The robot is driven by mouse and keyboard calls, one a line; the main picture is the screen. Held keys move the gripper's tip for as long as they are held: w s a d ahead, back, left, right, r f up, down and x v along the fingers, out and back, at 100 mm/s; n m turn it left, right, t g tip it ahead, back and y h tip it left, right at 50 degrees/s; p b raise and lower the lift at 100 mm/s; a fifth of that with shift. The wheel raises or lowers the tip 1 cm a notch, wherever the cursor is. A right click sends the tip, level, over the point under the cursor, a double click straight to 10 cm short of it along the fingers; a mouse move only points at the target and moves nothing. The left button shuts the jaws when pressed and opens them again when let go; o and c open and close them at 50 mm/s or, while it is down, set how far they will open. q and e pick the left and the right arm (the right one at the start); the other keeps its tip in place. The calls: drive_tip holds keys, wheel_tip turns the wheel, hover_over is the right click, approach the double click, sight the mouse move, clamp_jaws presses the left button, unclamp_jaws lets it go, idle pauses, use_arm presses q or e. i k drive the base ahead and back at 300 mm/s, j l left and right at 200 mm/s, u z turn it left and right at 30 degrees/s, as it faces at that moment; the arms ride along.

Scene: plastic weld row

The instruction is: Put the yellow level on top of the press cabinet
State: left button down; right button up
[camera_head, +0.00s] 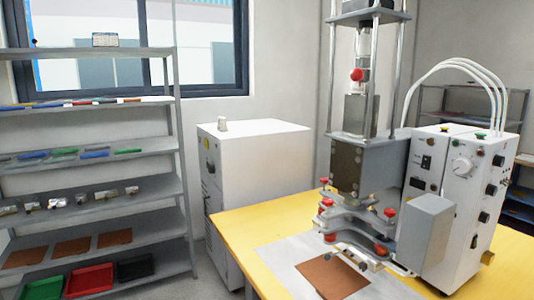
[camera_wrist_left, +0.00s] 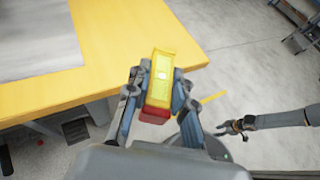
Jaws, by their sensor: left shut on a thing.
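The yellow level (camera_wrist_left: 163,68) has a red end and shows in the left wrist view. My left gripper (camera_wrist_left: 158,88) is shut on it, one finger on each side, near the corner of the yellow table. In the head view, a white control cabinet (camera_head: 462,190) with knobs and buttons stands beside the press on the table. A separate tall white cabinet (camera_head: 265,160) stands on the floor behind the table. My right gripper (camera_wrist_left: 232,127) shows small at the right of the wrist view; its jaw state is unclear. Neither gripper shows in the head view.
The press (camera_head: 352,170) stands on the yellow table (camera_head: 245,228), with a brown sheet (camera_head: 332,275) in front. White hoses arch above the control cabinet. A loaded shelf (camera_head: 95,145) stands left.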

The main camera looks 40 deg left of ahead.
sight(227, 135)
drive_tip(key=i+j, duration=0.15)
drive_tip(key=j, duration=0.25)
drive_tip(key=i+j+u, duration=0.1)
drive_tip(key=j, duration=0.3)
drive_tip(key=i+j, duration=0.25)
drive_tip(key=j, duration=0.15)
drive_tip(key=i+j, duration=0.2)
drive_tip(key=j, duration=0.2)
drive_tip(key=i+j+u, duration=0.1)
drive_tip(key=j, duration=0.3)
drive_tip(key=i, duration=0.1)
